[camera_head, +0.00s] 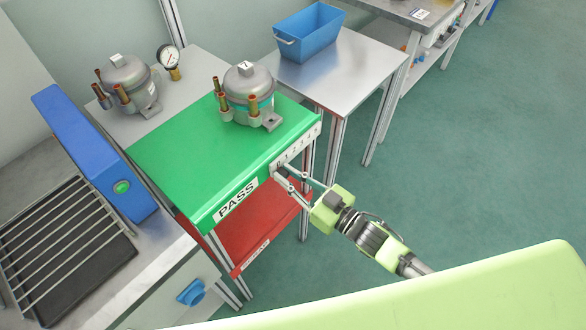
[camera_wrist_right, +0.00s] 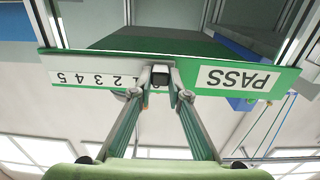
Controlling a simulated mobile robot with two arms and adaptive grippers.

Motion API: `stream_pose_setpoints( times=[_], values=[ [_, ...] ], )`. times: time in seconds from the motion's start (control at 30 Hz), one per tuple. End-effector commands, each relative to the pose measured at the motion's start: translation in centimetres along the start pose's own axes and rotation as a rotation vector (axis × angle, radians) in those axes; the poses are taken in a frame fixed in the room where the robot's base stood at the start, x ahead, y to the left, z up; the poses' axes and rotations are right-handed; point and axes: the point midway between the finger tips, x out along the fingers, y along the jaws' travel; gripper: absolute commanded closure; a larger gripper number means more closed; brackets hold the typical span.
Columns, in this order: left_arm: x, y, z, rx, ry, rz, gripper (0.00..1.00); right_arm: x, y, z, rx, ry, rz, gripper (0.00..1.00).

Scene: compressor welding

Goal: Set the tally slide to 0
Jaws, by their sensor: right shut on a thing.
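The green PASS table (camera_head: 190,150) has a white number scale (camera_head: 298,146) and a PASS label along its front edge. My right gripper (camera_head: 276,172) is at that edge, between the scale and the PASS label. In the right wrist view the picture is upside down, and the right gripper (camera_wrist_right: 160,92) has its fingertips closed on the small dark tally slide (camera_wrist_right: 160,77). The slide sits at the 0 end of the scale (camera_wrist_right: 95,79), beside the 1; the fingers partly hide the 0. My left gripper is not in view.
A compressor (camera_head: 248,92) stands on the green top, and another (camera_head: 131,83) stands behind it near a gauge (camera_head: 169,58). A red shelf (camera_head: 262,225) lies below the green top. A blue bin (camera_head: 308,32) stands on the table behind. The floor at right is clear.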

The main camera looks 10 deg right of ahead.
Motion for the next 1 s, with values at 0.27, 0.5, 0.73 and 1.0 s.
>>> stream_pose_setpoints(
  times=[0.27, 0.5, 0.73, 1.0],
  values=[
    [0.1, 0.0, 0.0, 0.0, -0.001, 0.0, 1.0, 0.0, -0.4, 0.2, 0.004, 0.0, -0.006, 0.67],
    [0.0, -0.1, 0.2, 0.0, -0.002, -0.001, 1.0, 0.0, -0.2, 0.1, 0.003, 0.0, -0.004, 0.67],
    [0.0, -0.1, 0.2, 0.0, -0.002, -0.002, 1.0, -2.0, -0.2, 0.3, 0.003, -0.004, -0.003, 0.67],
    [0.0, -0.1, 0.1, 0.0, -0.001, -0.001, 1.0, -7.8, -0.3, 0.2, 0.004, -0.005, -0.006, 0.67]
  ],
)
